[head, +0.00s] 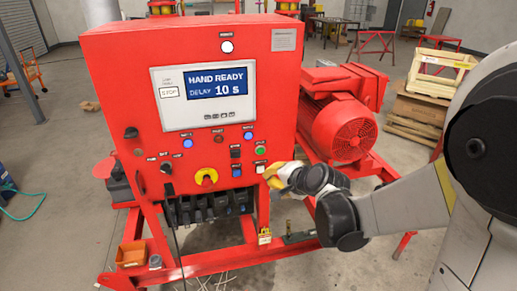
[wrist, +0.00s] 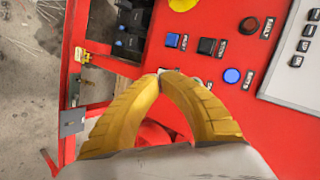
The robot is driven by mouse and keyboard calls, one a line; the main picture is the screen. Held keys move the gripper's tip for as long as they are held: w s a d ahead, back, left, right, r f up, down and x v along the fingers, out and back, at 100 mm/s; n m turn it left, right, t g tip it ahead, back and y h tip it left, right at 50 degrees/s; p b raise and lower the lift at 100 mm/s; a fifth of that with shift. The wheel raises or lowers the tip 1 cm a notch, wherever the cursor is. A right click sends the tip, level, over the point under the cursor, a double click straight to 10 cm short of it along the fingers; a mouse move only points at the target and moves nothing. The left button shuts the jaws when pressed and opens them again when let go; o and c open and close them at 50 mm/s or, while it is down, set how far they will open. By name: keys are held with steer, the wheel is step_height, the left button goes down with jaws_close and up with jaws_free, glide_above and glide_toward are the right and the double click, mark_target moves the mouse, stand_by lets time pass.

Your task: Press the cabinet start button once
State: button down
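The red control cabinet (head: 120,80) fills the middle of the head view. Its small button labels are too blurred to read there, so I cannot confirm which is start. A round green button (head: 260,150) is on the right of its front, with a white button (head: 260,168) below it. My gripper (head: 269,173) is at the panel's lower right edge, just right of the white button and below the green one.
The display (head: 217,90) reads HAND READY, DELAY 10 s. Blue and black square buttons (wrist: 206,46) and a blue round light (wrist: 232,75) lie beside my fingers. A red motor (head: 345,128) stands behind my arm.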

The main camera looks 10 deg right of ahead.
steer(key=shift+w, duration=0.1)
glide_toward(257, 158)
steer(key=shift+s+f+x, duration=0.1)
steer(key=shift+f+x, duration=0.05)
steer(key=shift+x, duration=1.1)
steer(key=shift+s+f+x, duration=0.15)
steer(key=shift+x, duration=1.1)
steer(key=shift+a, duration=0.1)
steer(key=shift+w+b, duration=0.35)
steer(key=shift+w, duration=0.1)
steer(key=shift+w, duration=0.4)
stand_by(0.3)
steer(key=shift+s, duration=0.85)
